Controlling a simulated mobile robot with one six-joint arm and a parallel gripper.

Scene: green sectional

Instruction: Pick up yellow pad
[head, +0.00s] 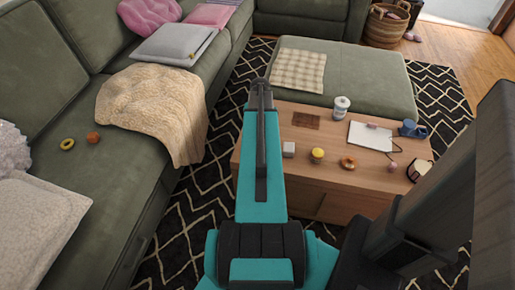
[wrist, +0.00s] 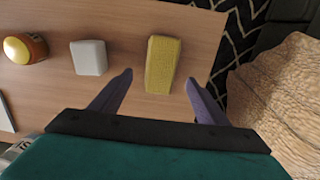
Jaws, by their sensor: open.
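The yellow pad (wrist: 163,64) is a small textured block lying on the wooden table near its edge, in the upper middle of the wrist view. My gripper (wrist: 158,84) is open, with its two purple fingers pointing at the pad, one to each side of its near end. The pad appears between the fingertips, and the fingers are not closed on it. Height above the table is hard to tell. In the head view I do not see the pad; my arm covers that part of the table.
On the table (head: 330,192), a white block (wrist: 89,57) sits left of the pad, then a yellow-topped round item (wrist: 25,48). A donut (head: 347,163), clipboard (head: 371,136) and blue mug (head: 411,129) stand farther right. A beige blanket (wrist: 275,90) hangs beyond the table edge.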

